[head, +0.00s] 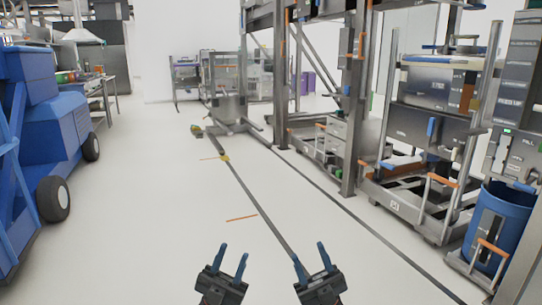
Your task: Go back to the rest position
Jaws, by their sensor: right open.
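My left gripper (232,252) is at the bottom middle of the head view, its two blue fingers apart with nothing between them. My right gripper (310,253) is just to the right of it, also open and empty. Both point forward over the bare floor, side by side with a gap between them. Neither touches anything. A blue bin (519,213) stands at the far right, well away from both grippers.
A large blue wheeled machine (52,125) stands at the left. Metal racks and carts (407,203) line the right side. Dark strips (250,195) run along the white floor (150,220), which is mostly clear ahead. A workbench (95,82) is at the back left.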

